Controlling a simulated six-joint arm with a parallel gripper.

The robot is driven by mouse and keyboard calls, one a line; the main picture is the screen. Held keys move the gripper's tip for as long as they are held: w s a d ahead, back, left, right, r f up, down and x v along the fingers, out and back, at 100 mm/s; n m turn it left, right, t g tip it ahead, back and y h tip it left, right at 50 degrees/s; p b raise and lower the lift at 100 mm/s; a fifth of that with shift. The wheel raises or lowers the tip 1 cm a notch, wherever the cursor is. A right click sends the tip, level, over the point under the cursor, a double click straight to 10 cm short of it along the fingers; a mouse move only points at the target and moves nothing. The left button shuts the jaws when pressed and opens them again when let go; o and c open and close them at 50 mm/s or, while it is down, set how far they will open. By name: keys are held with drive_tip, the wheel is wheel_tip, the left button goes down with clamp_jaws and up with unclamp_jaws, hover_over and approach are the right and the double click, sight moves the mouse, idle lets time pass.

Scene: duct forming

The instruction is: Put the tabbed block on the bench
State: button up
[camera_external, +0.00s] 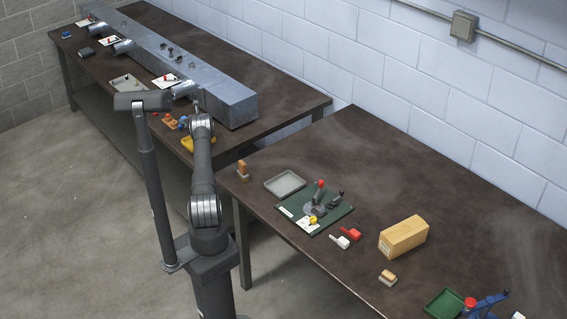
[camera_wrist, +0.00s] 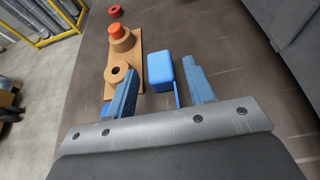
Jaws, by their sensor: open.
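In the wrist view a blue block (camera_wrist: 159,68) with rounded edges lies between the fingers of my gripper (camera_wrist: 159,66). A thin blue strip beside its lower right looks like its tab, partly hidden by the right finger. The fingers are open, one on each side of the block; I cannot tell whether either touches it. The block also shows small in the external view (camera_external: 184,122), near the bench's front edge. The brown bench top (camera_wrist: 236,58) spreads under it, also seen in the external view (camera_external: 285,96). My gripper is hard to make out there.
A tan board (camera_wrist: 138,70) with wooden rings and an orange-red piece (camera_wrist: 117,31) lies just left of the block. A red ring (camera_wrist: 115,11) lies beyond. A long metal duct (camera_external: 228,98) runs along the bench.

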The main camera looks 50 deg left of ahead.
drive_tip(key=v, duration=1)
drive_tip(key=shift+d+r, duration=0.1)
drive_tip(key=shift+d, duration=0.15)
drive_tip(key=shift+x, duration=6.05)
wheel_tip(320, 180, up, 11)
drive_tip(key=w+d+r+m+t, duration=0.35)
drive_tip(key=w+d+r, duration=0.45)
drive_tip(key=w, duration=0.5)
drive_tip(key=w+d+m+t, duration=0.1)
drive_tip(key=w+d, duration=0.2)
drive_tip(key=w+d+m+t+h, duration=0.1)
drive_tip(key=w+d, duration=0.2)
drive_tip(key=d, duration=0.1)
drive_tip(key=w+d+r+m+t+h, duration=0.1)
drive_tip(key=w+d+t, duration=0.1)
drive_tip(key=w+d, duration=0.2)
drive_tip(key=shift+w, duration=0.1)
drive_tip(key=w+d+m+t+h, duration=0.1)
drive_tip(key=w+d+m, duration=0.1)
drive_tip(key=w+d, duration=0.2)
drive_tip(key=w+d+f+m+t+h, duration=0.1)
drive_tip(key=w+d, duration=0.3)
drive_tip(key=d, duration=0.6)
drive_tip(key=shift+w+f+m+t+h, duration=0.35)
drive_tip(key=shift+m+t+h, duration=0.2)
drive_tip(key=shift+t+h, duration=0.1)
